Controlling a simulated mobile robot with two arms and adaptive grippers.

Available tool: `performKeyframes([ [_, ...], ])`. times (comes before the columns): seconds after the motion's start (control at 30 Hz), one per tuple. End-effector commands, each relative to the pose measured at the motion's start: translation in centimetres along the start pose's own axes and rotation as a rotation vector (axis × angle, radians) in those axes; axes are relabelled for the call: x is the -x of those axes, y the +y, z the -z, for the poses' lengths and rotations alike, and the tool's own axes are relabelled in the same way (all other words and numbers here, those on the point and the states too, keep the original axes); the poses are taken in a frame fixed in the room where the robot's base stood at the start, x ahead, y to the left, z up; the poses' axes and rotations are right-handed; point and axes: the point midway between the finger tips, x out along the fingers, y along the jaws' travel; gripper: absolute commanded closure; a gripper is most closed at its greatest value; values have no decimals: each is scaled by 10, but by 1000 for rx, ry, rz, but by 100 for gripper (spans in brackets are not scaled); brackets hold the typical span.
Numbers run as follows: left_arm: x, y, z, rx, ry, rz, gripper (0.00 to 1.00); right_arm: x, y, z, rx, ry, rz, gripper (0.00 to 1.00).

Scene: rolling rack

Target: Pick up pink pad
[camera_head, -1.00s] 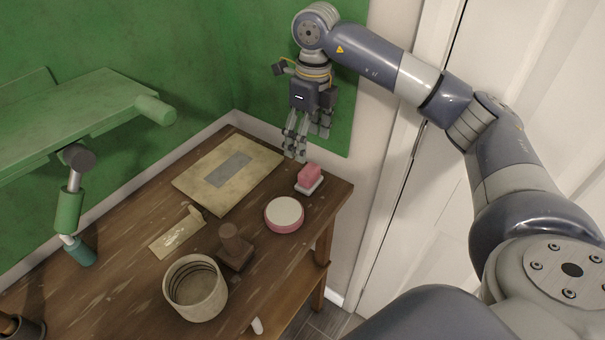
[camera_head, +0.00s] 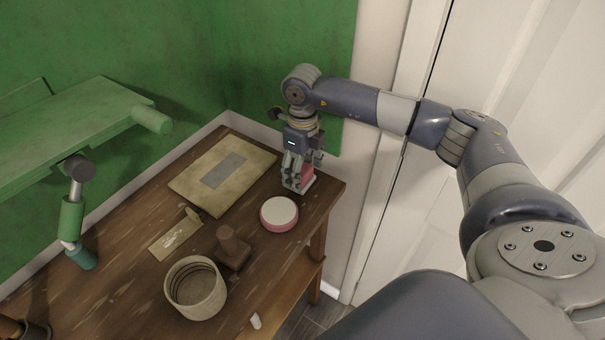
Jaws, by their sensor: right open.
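A pink block on a white base (camera_head: 309,176) stands near the far right corner of the wooden table, partly hidden by my right gripper. My right gripper (camera_head: 297,187) points down at this block, its open fingers low around or just in front of it; I cannot tell whether they touch it. A round pad with a cream top and pink side (camera_head: 279,213) lies on the table just nearer than the block, apart from the gripper. Which of the two is the pink pad is not certain from the view. My left gripper is not in view.
A beige folder (camera_head: 205,190) lies at the back of the table (camera_head: 125,225). A brown stamp-like block (camera_head: 232,248), a ribbed round pot (camera_head: 195,288) and a small tan card (camera_head: 174,238) stand or lie nearer. A green wall and a white door (camera_head: 440,230) bound the table.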

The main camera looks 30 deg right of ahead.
Motion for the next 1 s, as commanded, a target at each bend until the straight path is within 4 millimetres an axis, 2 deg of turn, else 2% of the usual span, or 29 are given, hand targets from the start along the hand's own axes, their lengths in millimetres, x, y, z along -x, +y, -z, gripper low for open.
performKeyframes([
  [0.2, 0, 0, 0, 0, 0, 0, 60, -1, 0, 0, 0, -2, 0, 28],
  [0.4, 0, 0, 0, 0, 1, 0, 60, -1, 0, 0, 0, -2, 0, 74],
  [0.43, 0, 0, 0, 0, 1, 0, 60, -1, 0, 0, 0, -2, 0, 77],
  [0.77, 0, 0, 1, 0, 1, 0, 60, 0, 0, 0, 0, -2, 0, 78],
  [1.0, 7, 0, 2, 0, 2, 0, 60, 11, -4, 1, -2, -3, 1, 78],
])
